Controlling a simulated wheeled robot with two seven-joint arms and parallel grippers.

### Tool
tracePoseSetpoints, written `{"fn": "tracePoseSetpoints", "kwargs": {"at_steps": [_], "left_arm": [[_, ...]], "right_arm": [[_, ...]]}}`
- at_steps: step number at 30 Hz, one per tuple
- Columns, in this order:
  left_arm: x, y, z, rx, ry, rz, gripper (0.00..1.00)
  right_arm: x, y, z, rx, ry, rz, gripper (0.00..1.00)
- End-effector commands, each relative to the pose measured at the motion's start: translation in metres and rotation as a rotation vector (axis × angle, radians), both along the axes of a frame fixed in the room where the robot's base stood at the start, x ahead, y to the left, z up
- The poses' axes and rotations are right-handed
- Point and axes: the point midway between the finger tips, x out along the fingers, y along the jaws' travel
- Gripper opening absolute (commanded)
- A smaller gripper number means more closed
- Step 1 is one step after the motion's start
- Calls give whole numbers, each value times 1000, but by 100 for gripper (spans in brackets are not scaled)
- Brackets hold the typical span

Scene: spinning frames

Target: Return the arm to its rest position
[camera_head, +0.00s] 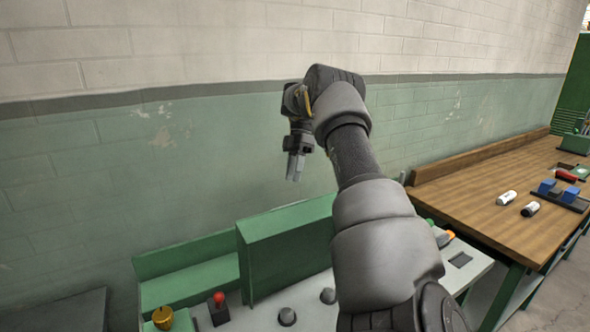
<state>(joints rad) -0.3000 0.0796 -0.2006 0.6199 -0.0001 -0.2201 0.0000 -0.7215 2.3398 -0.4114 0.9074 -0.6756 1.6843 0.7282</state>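My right arm rises from the bottom right of the head view and bends at the top toward the wall. Its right gripper (295,168) points down, above and behind the green machine panel. The fingers look close together, but at this angle I cannot tell whether they are fully shut. I see no object between them. My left gripper is not in the head view.
Below the arm is a machine with a green panel (287,248), a red-topped lever (219,306) and a yellow knob (162,317). A wooden workbench (470,193) at right holds white cylinders (507,198) and blue blocks (546,187). A brick wall (180,140) stands behind.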

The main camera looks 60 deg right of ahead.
Motion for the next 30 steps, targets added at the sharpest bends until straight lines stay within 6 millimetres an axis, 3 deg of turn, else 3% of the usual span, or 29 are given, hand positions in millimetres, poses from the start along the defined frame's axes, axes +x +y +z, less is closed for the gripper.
{"fn": "tracePoseSetpoints", "kwargs": {"at_steps": [7, 26, 30], "left_arm": [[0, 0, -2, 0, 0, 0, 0], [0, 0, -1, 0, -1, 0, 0], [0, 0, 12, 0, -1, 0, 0]], "right_arm": [[1, -9, 16, 0, 2, 1, 32], [1, -10, 16, 0, 2, 1, 32], [1, -10, 30, 0, 2, 1, 32]]}}
